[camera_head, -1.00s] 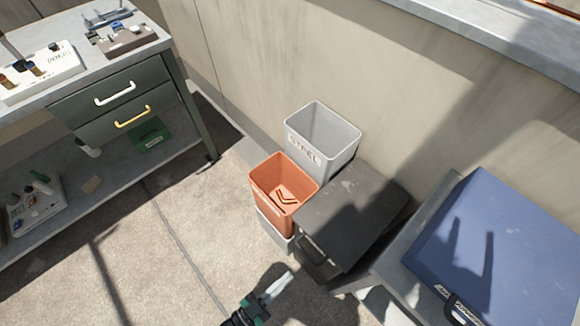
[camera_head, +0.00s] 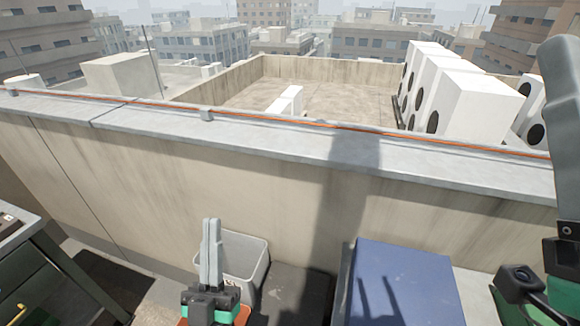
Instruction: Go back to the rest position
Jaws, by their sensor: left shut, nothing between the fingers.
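My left gripper (camera_head: 211,226) stands in the lower middle of the head view, fingers pointing up and pressed together with nothing between them. It shows in front of the grey bin (camera_head: 248,262) and the orange bin (camera_head: 243,315); I see no contact with either. My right gripper (camera_head: 556,100) is at the right edge, upright and partly cut off by the frame. One broad grey finger shows, and I cannot tell whether it is open or shut.
A concrete parapet (camera_head: 290,185) with an orange cable on top crosses the view. A blue case (camera_head: 400,280) lies at the lower right, beside a dark box (camera_head: 290,295). A green drawer bench (camera_head: 40,280) is at the lower left. White condenser units (camera_head: 460,110) stand beyond the parapet.

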